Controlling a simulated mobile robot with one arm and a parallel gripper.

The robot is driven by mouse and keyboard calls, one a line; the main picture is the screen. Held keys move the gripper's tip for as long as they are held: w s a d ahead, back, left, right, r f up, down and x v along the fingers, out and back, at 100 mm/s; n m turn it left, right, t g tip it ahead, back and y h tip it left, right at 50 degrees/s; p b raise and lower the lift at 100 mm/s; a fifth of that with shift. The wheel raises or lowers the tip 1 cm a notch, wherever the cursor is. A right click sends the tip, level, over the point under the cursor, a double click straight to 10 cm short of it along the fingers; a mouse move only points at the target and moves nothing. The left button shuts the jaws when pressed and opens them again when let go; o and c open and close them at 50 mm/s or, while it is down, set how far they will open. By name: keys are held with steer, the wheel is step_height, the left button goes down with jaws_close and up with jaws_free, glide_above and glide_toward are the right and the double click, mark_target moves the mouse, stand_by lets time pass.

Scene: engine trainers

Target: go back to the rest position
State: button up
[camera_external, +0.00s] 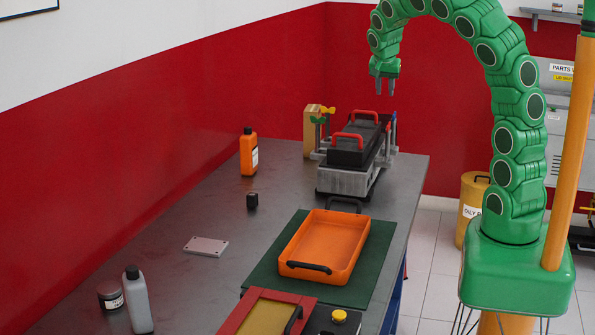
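My green arm rises from its base at the right and arches over to the left. My gripper (385,86) hangs pointing down above the far end of the table, over the engine trainer (347,180) with its black cover and red handles. Its two grey fingers look apart, with nothing visible between them. The gripper is clear of the engine trainer by a visible gap.
The grey table (205,210) bears an orange tray (322,248) on a green mat (262,275), an orange bottle (248,153), a grey bottle (137,300), a dark jar (110,296), a metal plate (205,246) and a small black block (252,200). A yellow bin (469,200) stands behind my base.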

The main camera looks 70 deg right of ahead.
steer(key=w+a+r+n+t+y, duration=0.1)
steer(key=w+a+r+n+t, duration=0.25)
steer(key=a+r, duration=0.6)
steer(key=w+a+r+n+t+y, duration=0.1)
steer(key=w+a+r+n+t, duration=0.25)
steer(key=a, duration=1.05)
steer(key=w+a+r+n+t, duration=0.1)
steer(key=w+a+r+n, duration=0.1)
steer(key=w+a+r, duration=0.65)
steer(key=s+a+f+n+g+y, duration=0.1)
steer(key=s+a+f+n+g, duration=0.2)
steer(key=s+f, duration=0.5)
steer(key=s+a+f+n+g+y, duration=0.1)
steer(key=s+f, duration=0.7)
steer(key=s, duration=1.1)
steer(key=s+a+f+n+g, duration=0.4)
steer(key=s+f, duration=0.4)
steer(key=s, duration=0.6)
steer(key=shift+a+f+n+g+y, duration=0.15)
steer(key=shift+a+n+g+y, duration=0.35)
steer(key=shift+g, duration=0.6)
steer(key=shift+d, duration=0.2)
steer(key=shift+c, duration=0.3)
